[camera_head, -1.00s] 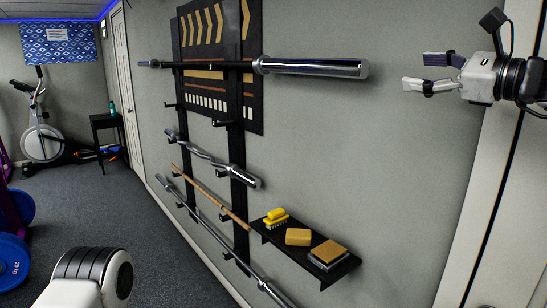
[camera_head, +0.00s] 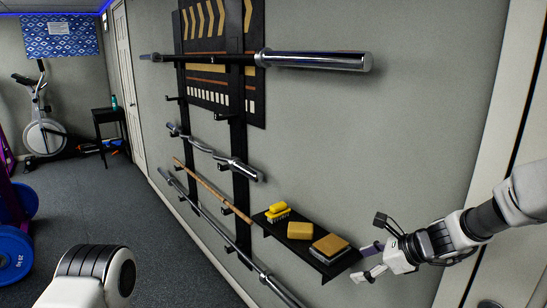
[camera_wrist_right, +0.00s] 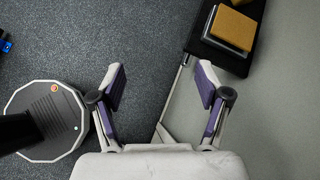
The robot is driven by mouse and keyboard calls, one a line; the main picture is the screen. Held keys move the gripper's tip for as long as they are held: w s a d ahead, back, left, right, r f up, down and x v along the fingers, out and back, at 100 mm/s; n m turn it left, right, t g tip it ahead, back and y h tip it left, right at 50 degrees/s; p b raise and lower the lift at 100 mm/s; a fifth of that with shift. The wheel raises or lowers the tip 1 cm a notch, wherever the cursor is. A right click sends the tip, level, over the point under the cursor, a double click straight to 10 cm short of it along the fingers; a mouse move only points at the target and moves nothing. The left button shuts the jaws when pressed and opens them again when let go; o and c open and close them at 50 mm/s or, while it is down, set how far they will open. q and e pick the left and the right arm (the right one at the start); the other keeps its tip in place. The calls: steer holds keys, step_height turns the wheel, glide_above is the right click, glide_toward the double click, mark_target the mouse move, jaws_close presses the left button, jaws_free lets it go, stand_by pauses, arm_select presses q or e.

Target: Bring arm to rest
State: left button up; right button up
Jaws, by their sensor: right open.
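My right gripper (camera_head: 368,262) is in the lower right of the head view, beside the right end of the black wall shelf (camera_head: 350,262). Its two fingers are apart with nothing between them. The right wrist view also shows the open, purple-padded fingers (camera_wrist_right: 160,88) over the dark floor, with the shelf (camera_wrist_right: 233,62) to their upper right. Whether the gripper touches the shelf cannot be told. My left gripper is out of view; a white and black part of my own body shows at the lower left of the head view.
The shelf holds a yellow brush (camera_head: 277,212), a yellow sponge block (camera_head: 300,230) and a tan-topped block (camera_head: 331,243). Barbells (camera_head: 317,61) and a wooden bar (camera_head: 195,173) hang on the wall rack. Blue weight plates (camera_head: 12,256) stand at the left. The floor between is clear.

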steer(key=s+f+n+g+h, duration=0.1)
steer(key=s+f+g, duration=0.1)
steer(key=s+f, duration=0.4)
steer(key=s+f+g+h, duration=0.1)
steer(key=s+f+g, duration=0.15)
steer(key=f, duration=0.55)
steer(key=s+d+f+n+g+h, duration=0.1)
steer(key=s+f+n+g+h, duration=0.15)
steer(key=s+f, duration=0.55)
steer(key=s+d+f+n+g+h, duration=0.1)
steer(key=s+f+n, duration=0.2)
steer(key=s+f, duration=0.55)
steer(key=s+d+n+g+h, duration=0.1)
steer(key=s+d+n+h, duration=0.2)
steer(key=s+n, duration=1.15)
steer(key=t, duration=0.1)
steer(key=a+n+t+y, duration=0.1)
steer(key=t, duration=0.1)
steer(key=shift+w+a+n, duration=0.1)
steer(key=shift+w+n, duration=0.1)
steer(key=shift+n, duration=0.1)
